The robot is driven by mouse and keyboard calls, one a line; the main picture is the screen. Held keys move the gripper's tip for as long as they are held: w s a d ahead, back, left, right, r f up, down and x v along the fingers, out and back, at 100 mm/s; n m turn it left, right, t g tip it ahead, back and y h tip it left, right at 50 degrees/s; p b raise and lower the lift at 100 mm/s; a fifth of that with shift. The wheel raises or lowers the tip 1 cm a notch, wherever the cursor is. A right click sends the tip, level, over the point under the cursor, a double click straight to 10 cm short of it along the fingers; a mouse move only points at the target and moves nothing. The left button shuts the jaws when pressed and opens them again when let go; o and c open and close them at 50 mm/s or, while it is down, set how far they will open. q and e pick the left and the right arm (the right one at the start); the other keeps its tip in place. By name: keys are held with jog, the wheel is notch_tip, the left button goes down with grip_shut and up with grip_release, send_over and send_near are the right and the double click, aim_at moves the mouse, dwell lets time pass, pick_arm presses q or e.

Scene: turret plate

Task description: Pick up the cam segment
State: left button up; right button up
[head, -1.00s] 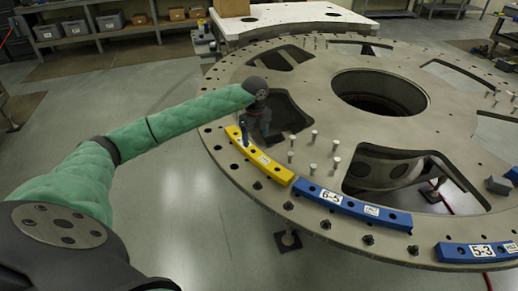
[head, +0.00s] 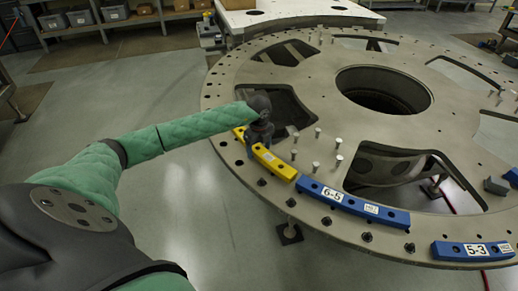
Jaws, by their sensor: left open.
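A curved yellow cam segment (head: 274,163) lies along the near left rim of the big round turret plate (head: 228,98). My left gripper (head: 260,139) is open, directly over the yellow segment, pointing down and hiding part of it. Its fingers are dark and small, so I cannot tell whether they touch the segment. A blue segment marked 6-5 (head: 391,214) lies on the rim just right of the yellow one. Another blue segment marked 5-3 (head: 455,250) lies farther right. My right gripper does not show.
Several upright pins (head: 317,132) stand on the plate inside the segments. The plate has large cut-outs and a round central hole (head: 383,90). Shelves with bins (head: 82,18) stand at the back left. The floor left of the plate is clear.

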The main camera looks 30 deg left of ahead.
pick_arm(q)
jog(key=c, duration=1.3)
jog(key=shift+c, duration=0.6)
jog(key=shift+r, duration=0.15)
